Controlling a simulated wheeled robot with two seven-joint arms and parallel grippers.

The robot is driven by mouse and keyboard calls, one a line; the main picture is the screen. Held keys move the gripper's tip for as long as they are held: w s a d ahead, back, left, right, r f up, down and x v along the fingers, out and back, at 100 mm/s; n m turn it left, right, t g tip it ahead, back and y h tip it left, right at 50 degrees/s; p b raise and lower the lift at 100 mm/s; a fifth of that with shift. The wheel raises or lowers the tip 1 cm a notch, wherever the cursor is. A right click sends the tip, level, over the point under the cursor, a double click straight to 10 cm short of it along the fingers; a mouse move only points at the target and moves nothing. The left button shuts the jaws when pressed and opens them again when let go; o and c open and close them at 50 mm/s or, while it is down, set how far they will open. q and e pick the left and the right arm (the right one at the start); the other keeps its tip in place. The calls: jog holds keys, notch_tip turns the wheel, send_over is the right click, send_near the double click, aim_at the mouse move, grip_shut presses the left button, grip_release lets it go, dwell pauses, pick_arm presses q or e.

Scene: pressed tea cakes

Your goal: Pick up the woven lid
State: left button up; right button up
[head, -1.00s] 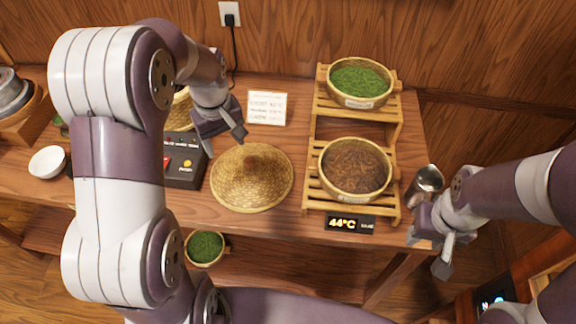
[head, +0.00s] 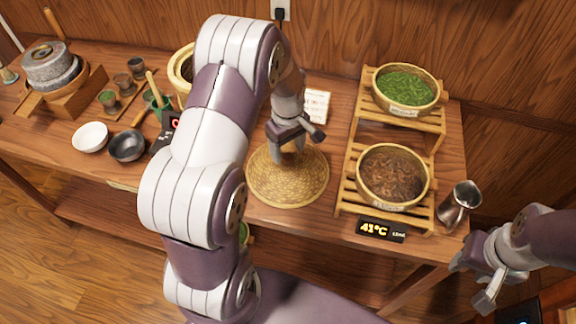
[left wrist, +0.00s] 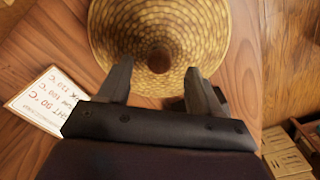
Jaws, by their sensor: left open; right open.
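The woven lid (head: 270,186) is a round, tan, cone-shaped basket cover lying on the table in the head view. In the left wrist view the woven lid (left wrist: 110,35) fills the upper middle, with a brown knob (left wrist: 159,60) at its centre. My left gripper (head: 297,139) is over the lid in the head view and hides its knob there. In the left wrist view my left gripper (left wrist: 158,85) is open, its fingers on either side of the knob's line. I cannot tell whether they touch the lid. My right gripper (head: 477,280) is open and empty at the lower right, off the table.
A bamboo rack (head: 344,203) with two baskets of tea, green (head: 404,84) and brown (head: 392,175), stands right of the lid. A metal cup (head: 459,206) is near the right edge. A white card (head: 317,104) stands behind. Bowls (head: 90,137) and a stone mill (head: 52,66) are left.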

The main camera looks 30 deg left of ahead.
pick_arm(q)
notch_tip(320, 180, down, 2)
jog(key=shift+f, duration=0.2)
grip_shut()
jog(key=shift+r, duration=0.1)
